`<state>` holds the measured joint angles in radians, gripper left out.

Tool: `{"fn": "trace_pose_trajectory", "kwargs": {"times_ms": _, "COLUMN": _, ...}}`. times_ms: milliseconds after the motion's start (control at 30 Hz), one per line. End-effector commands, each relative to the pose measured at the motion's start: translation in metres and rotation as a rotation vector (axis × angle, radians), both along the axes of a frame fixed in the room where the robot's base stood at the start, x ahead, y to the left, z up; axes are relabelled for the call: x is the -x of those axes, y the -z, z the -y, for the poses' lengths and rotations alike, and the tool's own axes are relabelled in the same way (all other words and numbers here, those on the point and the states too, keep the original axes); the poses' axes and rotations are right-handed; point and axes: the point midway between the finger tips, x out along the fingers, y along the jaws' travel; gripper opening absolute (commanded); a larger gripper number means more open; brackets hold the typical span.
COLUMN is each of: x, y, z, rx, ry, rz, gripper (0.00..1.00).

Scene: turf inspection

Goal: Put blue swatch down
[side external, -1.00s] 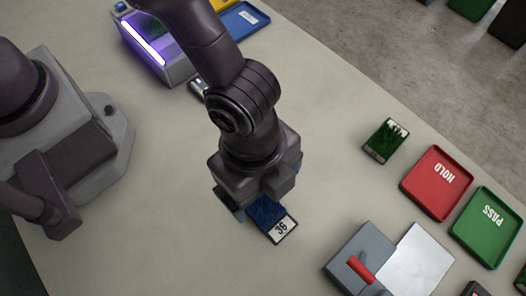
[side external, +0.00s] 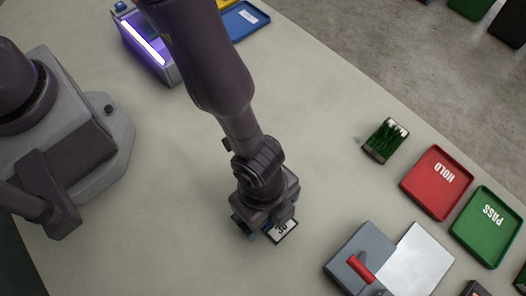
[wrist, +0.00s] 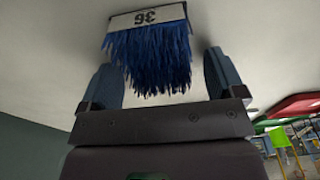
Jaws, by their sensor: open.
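The blue swatch (side external: 284,230) lies on the table below my gripper in the side view. Its white label end, marked 36, shows; its blue pile is mostly hidden under my gripper (side external: 262,231). In the wrist view the blue pile of the swatch (wrist: 150,62) hangs between the two fingers of my gripper (wrist: 160,68). The fingers are spread, with a gap visible on the right side of the pile.
Right of the gripper stand a grey device with a red handle (side external: 361,269) and a pale plate (side external: 416,262). A green swatch (side external: 386,140), a red HOLD tray (side external: 437,182) and a green PASS tray (side external: 487,227) lie further right. A lit scanner (side external: 148,45) and blue tray (side external: 243,20) are at top.

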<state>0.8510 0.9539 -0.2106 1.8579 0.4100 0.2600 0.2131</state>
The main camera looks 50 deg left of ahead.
Motion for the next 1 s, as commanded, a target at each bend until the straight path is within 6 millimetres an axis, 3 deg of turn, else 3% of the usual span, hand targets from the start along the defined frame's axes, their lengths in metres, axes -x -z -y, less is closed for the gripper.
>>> {"fn": "trace_pose_trajectory", "kwargs": {"times_ms": 100, "x": 0.000, "y": 0.000, "z": 0.000, "rx": 0.000, "ry": 0.000, "rz": 0.000, "gripper": 0.86}}
{"fn": "trace_pose_trajectory", "kwargs": {"times_ms": 300, "x": 0.000, "y": 0.000, "z": 0.000, "rx": 0.000, "ry": 0.000, "rz": 0.000, "gripper": 0.40}}
{"fn": "trace_pose_trajectory", "kwargs": {"times_ms": 400, "x": 0.000, "y": 0.000, "z": 0.000, "rx": 0.000, "ry": 0.000, "rz": 0.000, "gripper": 0.32}}
{"fn": "trace_pose_trajectory", "kwargs": {"times_ms": 767, "x": -0.001, "y": -0.009, "z": 0.000, "rx": 0.001, "ry": -0.001, "rz": 0.001, "gripper": 0.32}}
{"fn": "trace_pose_trajectory", "kwargs": {"times_ms": 933, "x": -0.001, "y": -0.034, "z": 0.000, "rx": 0.004, "ry": 0.000, "rz": 0.003, "gripper": 0.32}}
{"fn": "trace_pose_trajectory", "kwargs": {"times_ms": 1000, "x": 0.005, "y": -0.047, "z": -0.011, "rx": 0.001, "ry": 0.000, "rz": 0.002, "gripper": 0.32}}
